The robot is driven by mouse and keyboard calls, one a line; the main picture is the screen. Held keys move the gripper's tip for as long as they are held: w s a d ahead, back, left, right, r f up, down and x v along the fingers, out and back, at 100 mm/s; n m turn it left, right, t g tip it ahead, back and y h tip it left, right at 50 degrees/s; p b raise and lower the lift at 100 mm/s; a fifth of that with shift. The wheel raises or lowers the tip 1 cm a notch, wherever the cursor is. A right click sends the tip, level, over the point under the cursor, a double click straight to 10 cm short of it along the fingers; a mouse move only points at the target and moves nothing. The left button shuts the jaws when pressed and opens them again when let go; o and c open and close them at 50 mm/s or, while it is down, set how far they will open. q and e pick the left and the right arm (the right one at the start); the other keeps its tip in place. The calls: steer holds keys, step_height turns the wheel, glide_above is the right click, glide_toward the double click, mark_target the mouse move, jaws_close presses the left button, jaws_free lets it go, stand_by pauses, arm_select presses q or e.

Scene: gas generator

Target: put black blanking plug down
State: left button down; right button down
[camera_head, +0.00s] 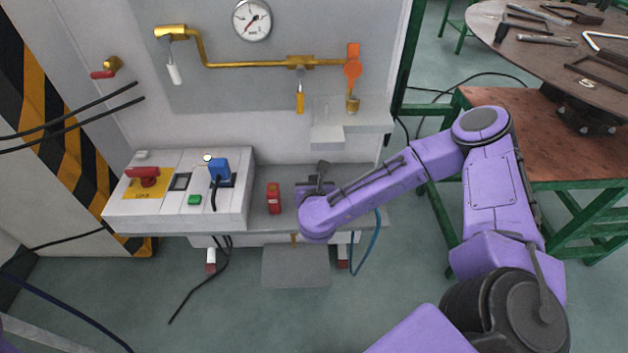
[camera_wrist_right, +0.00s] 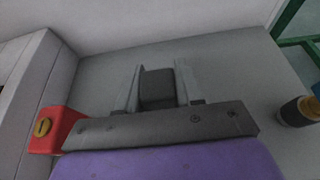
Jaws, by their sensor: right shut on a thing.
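My right gripper (camera_wrist_right: 157,90) is shut on the black blanking plug (camera_wrist_right: 157,88), a dark block between its two fingers in the right wrist view. In the head view the right gripper (camera_head: 318,172) is low over the grey shelf (camera_head: 258,215), and the plug cannot be made out clearly there. Whether the plug touches the shelf cannot be told. My left gripper does not show.
A red block (camera_head: 273,198) stands on the shelf left of my right gripper. Farther left is the control box (camera_head: 178,215) with a red switch and a blue plug (camera_head: 219,170). A dark cylinder (camera_wrist_right: 298,111) shows at right in the wrist view. Brass piping (camera_head: 250,65) runs above.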

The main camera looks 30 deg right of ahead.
steer(key=c, duration=1.1)
jaws_free()
steer(key=shift+f, duration=0.15)
steer(key=shift+c, duration=0.2)
steer(key=o, duration=0.4)
